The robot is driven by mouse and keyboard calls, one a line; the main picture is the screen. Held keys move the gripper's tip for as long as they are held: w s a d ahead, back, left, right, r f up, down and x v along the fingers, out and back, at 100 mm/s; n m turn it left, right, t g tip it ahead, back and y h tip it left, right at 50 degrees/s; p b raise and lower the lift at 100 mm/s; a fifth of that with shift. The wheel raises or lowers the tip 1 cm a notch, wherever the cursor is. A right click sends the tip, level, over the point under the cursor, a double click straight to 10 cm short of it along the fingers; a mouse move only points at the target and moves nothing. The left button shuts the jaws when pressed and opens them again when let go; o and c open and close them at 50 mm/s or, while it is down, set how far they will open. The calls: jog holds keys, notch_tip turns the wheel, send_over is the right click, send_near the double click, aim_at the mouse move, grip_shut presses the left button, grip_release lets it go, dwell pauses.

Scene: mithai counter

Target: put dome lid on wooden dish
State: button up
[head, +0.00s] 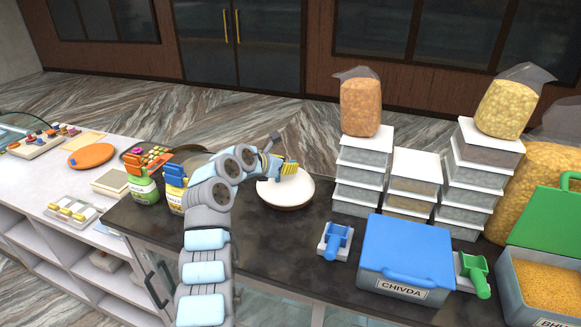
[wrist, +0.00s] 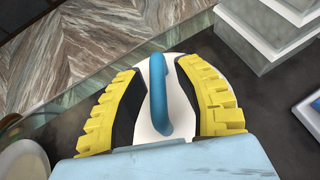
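The white dome lid (head: 283,193) is on the dark counter in the head view, with a thin brown rim (head: 285,208) showing under its front edge. I cannot tell whether that rim is the wooden dish. In the wrist view the lid (wrist: 146,108) lies below my gripper, and its blue handle (wrist: 160,100) stands between the yellow fingers. My gripper (head: 288,168) is over the lid's top. In the wrist view my gripper (wrist: 163,105) looks open, with white lid showing between the left finger and the handle.
White-lidded boxes (head: 358,172) with snack bags stand right of the lid. A blue CHIVDA bin (head: 405,250) and a blue scoop (head: 336,240) are at the front right. Jars (head: 145,188) stand on the left. A cream round object (wrist: 24,160) shows at lower left in the wrist view.

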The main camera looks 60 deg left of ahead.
jog(key=b+v, duration=0.1)
jog(key=v, duration=0.8)
jog(key=shift+s+d, duration=0.15)
jog(key=shift+s, duration=0.05)
jog(key=shift+r, duration=0.1)
